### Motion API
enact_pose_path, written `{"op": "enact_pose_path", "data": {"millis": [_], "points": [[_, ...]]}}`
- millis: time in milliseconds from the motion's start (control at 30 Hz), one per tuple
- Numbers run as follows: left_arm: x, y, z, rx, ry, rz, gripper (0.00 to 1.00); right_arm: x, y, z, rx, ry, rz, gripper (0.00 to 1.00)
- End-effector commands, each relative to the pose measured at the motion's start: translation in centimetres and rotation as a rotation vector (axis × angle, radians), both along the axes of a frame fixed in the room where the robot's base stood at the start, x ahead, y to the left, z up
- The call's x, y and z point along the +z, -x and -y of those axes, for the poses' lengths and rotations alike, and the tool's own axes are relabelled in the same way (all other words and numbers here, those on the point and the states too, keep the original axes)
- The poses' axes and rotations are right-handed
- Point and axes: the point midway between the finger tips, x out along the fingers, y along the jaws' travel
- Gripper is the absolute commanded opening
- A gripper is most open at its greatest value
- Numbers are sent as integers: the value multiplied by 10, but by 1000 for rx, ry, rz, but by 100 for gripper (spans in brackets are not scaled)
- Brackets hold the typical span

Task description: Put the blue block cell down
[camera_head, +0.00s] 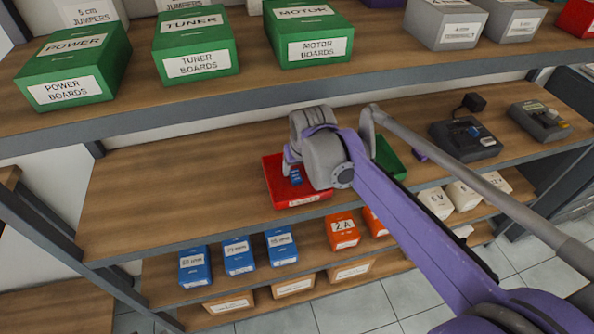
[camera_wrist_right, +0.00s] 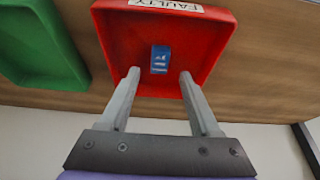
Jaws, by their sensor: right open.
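The blue block cell (camera_wrist_right: 160,59) lies in the red tray (camera_wrist_right: 112,45), which has a white label reading "FAULTY". In the right wrist view, the cell is on the tray floor, just beyond and between my right gripper's (camera_wrist_right: 159,76) fingertips. The fingers are apart with nothing between them. In the head view, the cell (camera_head: 296,177) shows as a small blue patch in the red tray (camera_head: 275,183) on the middle shelf. My right arm's wrist covers much of the tray there. My left gripper is not in view.
A green tray (camera_wrist_right: 40,45) stands beside the red one. Right of it on the middle shelf are two dark devices (camera_head: 465,138) (camera_head: 540,120). The upper shelf (camera_head: 250,85) holds several boxes above the work area. The middle shelf's left part is clear.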

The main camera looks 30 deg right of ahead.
Motion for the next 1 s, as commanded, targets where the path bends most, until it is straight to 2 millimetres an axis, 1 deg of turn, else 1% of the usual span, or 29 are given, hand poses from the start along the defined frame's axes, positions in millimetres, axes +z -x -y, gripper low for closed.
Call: {"op": "enact_pose_path", "data": {"millis": [33,167,267,333,367,467,500,600,700,800,833,900,1000], "points": [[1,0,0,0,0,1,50,8,4,-1,0,0,0,64],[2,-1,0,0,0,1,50,21,9,-2,0,0,0,64],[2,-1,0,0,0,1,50,23,17,-7,9,0,2,64],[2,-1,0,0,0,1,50,18,32,-17,27,1,7,64],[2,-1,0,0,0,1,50,14,40,-23,39,1,10,64],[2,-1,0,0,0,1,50,-5,80,-46,90,4,25,64],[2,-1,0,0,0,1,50,-14,97,-55,112,5,31,64],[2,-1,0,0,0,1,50,-40,137,-73,162,7,47,64],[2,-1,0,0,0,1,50,-63,167,-85,201,8,60,64],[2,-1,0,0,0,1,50,-78,186,-91,225,9,68,64],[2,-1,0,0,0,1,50,-81,190,-92,229,9,70,64],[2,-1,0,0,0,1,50,-85,194,-94,236,9,72,64],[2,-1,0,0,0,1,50,-86,195,-94,237,9,73,64]]}}
